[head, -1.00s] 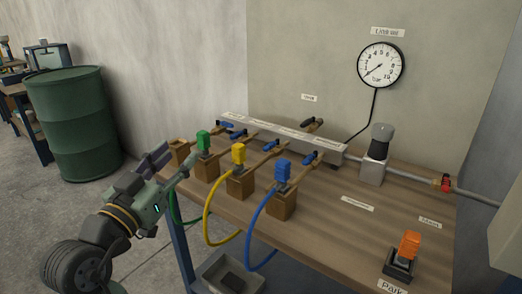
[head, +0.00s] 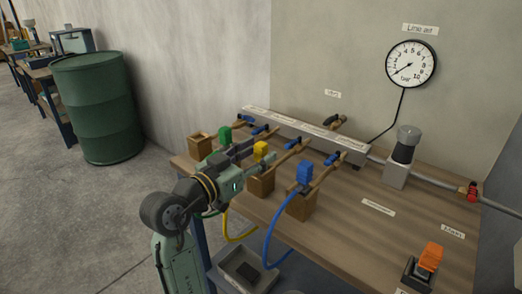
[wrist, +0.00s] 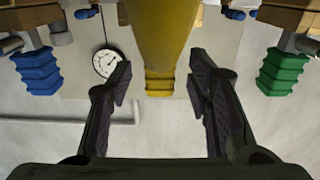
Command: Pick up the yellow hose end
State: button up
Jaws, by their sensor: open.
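The yellow hose end (head: 260,150) stands upright in the middle wooden holder (head: 262,182) on the bench, and its yellow hose hangs off the front edge. My gripper (head: 240,151) is beside it on its left in the head view, fingers pointing toward it. In the wrist view, the yellow hose end (wrist: 160,84) shows between the two open fingers of my gripper (wrist: 160,80), with a gap on both sides. I cannot tell whether it is fully within finger reach. My arm hides part of the yellow hose.
The green hose end (head: 225,136) and blue hose end (head: 304,174) stand in holders on either side. A manifold (head: 300,130) with blue-handled valves runs behind. An orange piece (head: 431,256) stands at the front right. The bench's right half is mostly clear.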

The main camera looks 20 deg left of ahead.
jog(key=shift+x, duration=0.9)
jog(key=shift+c, duration=0.2)
grip_shut()
